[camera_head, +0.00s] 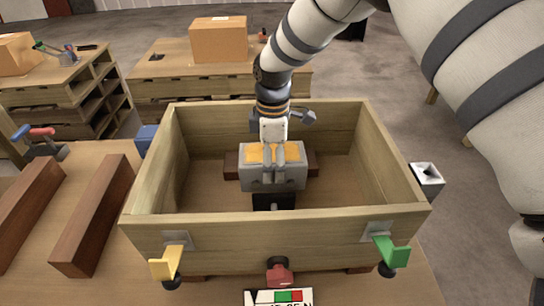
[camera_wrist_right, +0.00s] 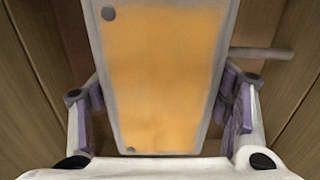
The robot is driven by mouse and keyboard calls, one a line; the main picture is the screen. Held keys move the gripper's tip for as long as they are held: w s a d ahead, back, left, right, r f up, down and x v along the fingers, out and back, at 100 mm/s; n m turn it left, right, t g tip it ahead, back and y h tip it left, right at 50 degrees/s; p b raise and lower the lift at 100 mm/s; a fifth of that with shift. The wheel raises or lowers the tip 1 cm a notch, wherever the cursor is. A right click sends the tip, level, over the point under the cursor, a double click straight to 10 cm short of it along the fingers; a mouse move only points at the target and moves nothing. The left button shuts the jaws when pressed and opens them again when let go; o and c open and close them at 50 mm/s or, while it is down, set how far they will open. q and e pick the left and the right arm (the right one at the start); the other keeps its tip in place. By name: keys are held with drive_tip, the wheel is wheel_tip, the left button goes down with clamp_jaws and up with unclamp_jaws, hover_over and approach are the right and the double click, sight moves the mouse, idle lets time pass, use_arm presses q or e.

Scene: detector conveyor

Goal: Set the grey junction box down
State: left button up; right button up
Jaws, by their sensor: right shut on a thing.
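The grey junction box (camera_head: 262,180) has an orange top panel and is inside the walls of the open wooden crate (camera_head: 280,240). My right gripper (camera_head: 273,152) comes down over it from above and is shut on it. In the right wrist view the junction box (camera_wrist_right: 160,75) sits between the two purple-padded fingers of the right gripper (camera_wrist_right: 160,105). A dark brown block (camera_head: 231,165) shows behind the box, and a black piece (camera_head: 272,201) shows just below its front. Whether the box touches what is under it cannot be told. My left gripper is not in view.
The crate has a yellow lever (camera_head: 168,263) and a green lever (camera_head: 391,251) at its front. Brown bars (camera_head: 95,215) lie on the table at left. A grey holder (camera_head: 426,180) stands outside the right wall. Crate floor is bare to the left and right.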

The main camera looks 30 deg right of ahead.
drive_tip(key=shift+f, duration=0.5)
drive_tip(key=o, duration=2)
drive_tip(key=shift+c, duration=0.2)
wheel_tip(320, 180, up, 13)
drive_tip(key=p, duration=0.1)
drive_tip(key=shift+s, duration=0.1)
